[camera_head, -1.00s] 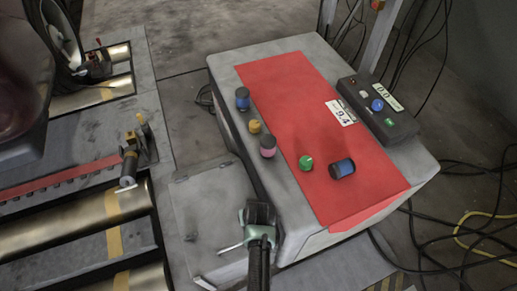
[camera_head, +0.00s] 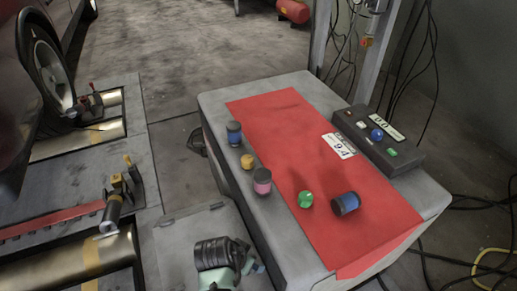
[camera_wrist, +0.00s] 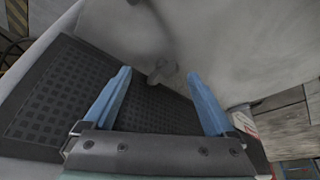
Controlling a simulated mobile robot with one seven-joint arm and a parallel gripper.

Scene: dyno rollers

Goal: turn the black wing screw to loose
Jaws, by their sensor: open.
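In the wrist view, a small lobed piece (camera_wrist: 158,70), which looks like the wing screw, stands out from a grey panel. It looks dark grey in shadow, and its turned angle is hard to read. My gripper (camera_wrist: 159,74) is open, with one blue finger to the left of the piece and one to the right in the picture. The fingers do not visibly touch it; how far ahead it lies is unclear. In the head view my wrist covers the near left side of the grey cabinet (camera_head: 262,107), and the screw does not show there.
A dark perforated grille (camera_wrist: 60,95) lies left of the screw. Metal rollers (camera_head: 100,260) lie to the left; cables run on the right.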

